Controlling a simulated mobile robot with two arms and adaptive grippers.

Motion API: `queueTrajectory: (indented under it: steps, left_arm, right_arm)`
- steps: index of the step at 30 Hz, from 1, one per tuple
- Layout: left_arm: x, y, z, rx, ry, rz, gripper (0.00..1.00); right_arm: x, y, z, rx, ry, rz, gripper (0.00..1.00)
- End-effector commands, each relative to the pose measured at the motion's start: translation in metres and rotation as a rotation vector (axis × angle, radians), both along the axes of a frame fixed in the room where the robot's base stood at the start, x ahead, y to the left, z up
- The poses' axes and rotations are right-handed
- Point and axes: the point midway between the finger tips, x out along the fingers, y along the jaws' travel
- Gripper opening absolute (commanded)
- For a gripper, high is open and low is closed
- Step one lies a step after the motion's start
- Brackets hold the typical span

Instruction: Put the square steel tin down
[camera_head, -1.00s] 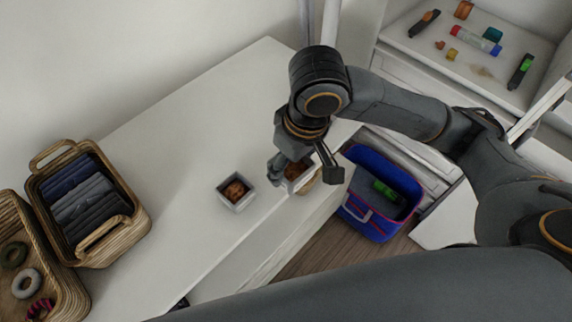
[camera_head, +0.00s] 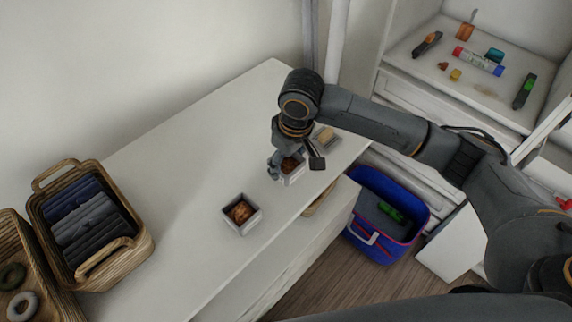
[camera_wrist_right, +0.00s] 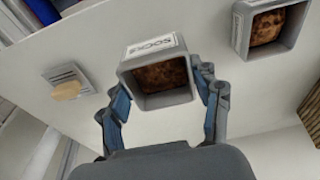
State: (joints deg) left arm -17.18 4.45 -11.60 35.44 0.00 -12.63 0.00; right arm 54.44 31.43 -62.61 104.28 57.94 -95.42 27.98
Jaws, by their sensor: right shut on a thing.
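The square steel tin (camera_head: 295,178) is grey and open-topped, with a brown, rough thing inside. My right gripper (camera_head: 287,168) is shut on it, with one finger on each side. In the right wrist view the tin (camera_wrist_right: 165,101) sits between the two fingertips (camera_wrist_right: 160,90), and a white label with dark lettering shows on its far rim. It is over the white top near the front edge; I cannot tell whether its bottom touches. A similar tin (camera_head: 236,227) stands to its left. My left gripper is out of view.
A small grey dish with a tan block (camera_head: 327,134) lies behind the held tin. A wicker basket of folded cloths (camera_head: 130,254) stands at left on the white top (camera_head: 190,165). A blue bin (camera_head: 372,246) stands on the floor at right.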

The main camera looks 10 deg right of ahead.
Motion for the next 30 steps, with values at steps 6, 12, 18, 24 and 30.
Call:
queueTrajectory:
  steps: [6, 12, 18, 24, 30]
  left_arm:
    - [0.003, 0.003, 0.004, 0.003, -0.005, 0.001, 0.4]
    - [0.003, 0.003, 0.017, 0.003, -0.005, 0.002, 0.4]
    - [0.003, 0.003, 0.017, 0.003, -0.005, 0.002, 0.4]
    - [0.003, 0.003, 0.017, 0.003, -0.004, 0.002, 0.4]
    - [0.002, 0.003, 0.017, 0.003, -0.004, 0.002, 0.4]
  right_arm:
    - [0.011, 0.0, -0.013, 0.002, 0.0, -0.002, 0.2]
    - [0.012, -0.001, -0.037, 0.0, 0.001, -0.001, 0.2]
    - [0.013, -0.001, -0.046, 0.001, -0.002, 0.001, 0.2]
    - [0.013, -0.001, -0.047, 0.001, -0.002, 0.0, 0.2]
    - [0.013, -0.001, -0.048, 0.001, -0.001, 0.0, 0.86]
